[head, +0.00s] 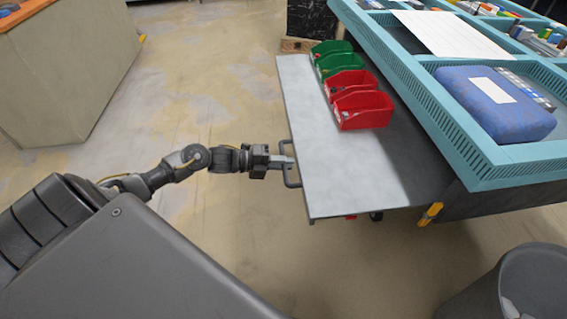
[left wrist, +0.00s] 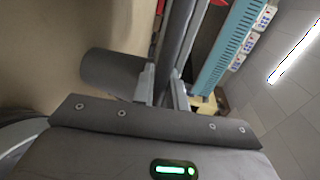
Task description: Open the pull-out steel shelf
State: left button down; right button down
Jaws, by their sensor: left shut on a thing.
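The steel shelf (head: 330,160) is a flat grey sheet that sticks out to the left from under the blue-green rack. A dark bar handle (head: 288,180) is fixed on its left edge. My left gripper (head: 284,161) is at this handle, its fingers shut on it. In the left wrist view the two fingers (left wrist: 163,90) close around the grey bar, and the shelf edge runs upward beyond them. My right gripper is not in view.
Two red bins (head: 365,109) and two green bins (head: 335,60) stand on the shelf. The blue-green rack (head: 480,172) overhangs its right side. A grey bin (head: 530,285) stands at lower right. A cabinet (head: 65,80) is at upper left. Floor is clear left of the shelf.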

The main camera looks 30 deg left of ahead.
pick_arm(q)
jog(key=shift+a, duration=0.1)
jog(key=c, duration=1.5)
grip_release()
jog(key=shift+a, duration=0.1)
jog(key=v, duration=1)
jog(key=shift+s+a, duration=0.2)
jog(key=shift+s, duration=0.1)
